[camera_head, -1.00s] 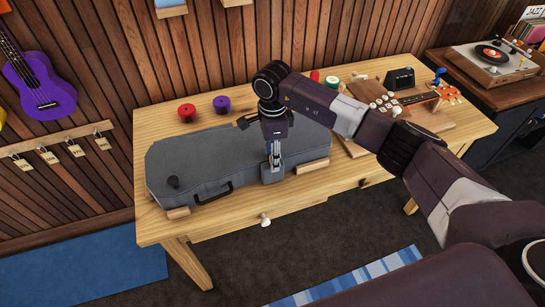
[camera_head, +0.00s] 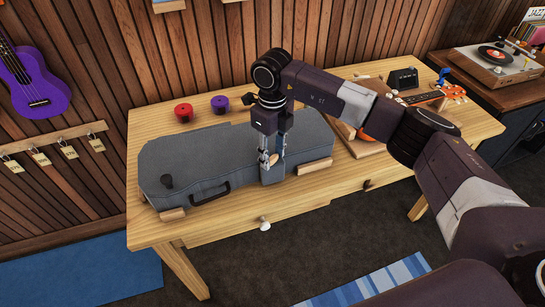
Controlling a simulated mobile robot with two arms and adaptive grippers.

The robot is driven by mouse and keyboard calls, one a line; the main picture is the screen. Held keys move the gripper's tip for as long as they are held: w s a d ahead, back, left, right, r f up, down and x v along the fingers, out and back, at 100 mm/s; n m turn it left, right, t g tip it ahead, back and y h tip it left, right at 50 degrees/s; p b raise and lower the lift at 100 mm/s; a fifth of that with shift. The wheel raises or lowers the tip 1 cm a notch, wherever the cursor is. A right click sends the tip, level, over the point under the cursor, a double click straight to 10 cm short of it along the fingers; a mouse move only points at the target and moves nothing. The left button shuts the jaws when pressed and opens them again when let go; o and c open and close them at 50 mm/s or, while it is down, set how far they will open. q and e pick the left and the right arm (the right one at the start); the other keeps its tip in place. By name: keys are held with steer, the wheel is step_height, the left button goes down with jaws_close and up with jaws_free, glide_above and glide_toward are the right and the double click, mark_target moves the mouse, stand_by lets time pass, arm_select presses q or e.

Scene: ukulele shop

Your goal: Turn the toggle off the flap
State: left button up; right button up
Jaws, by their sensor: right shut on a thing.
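A grey flap (camera_head: 272,175) hangs over the case's front edge right of the handle. My right gripper (camera_head: 270,160) points down at the top of this flap, its fingers shut on the small toggle there. The toggle is mostly hidden by the fingers, so its exact angle cannot be told. My left gripper is not in view.
Red (camera_head: 183,112) and purple (camera_head: 220,103) spools stand behind the case. Wooden blocks (camera_head: 314,166) sit at its front edge. The table's front strip is mostly clear, with a pale drawer knob (camera_head: 265,224) below.

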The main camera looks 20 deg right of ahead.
mark_target(273, 158)
steer(key=m+b, duration=0.1)
steer(key=m, duration=0.4)
steer(key=shift+m+b, duration=0.4)
steer(key=shift+r, duration=0.1)
stand_by(0.3)
steer(key=o, duration=1.2)
steer(key=shift+c, duration=0.2)
step_height(273, 158, up, 12)
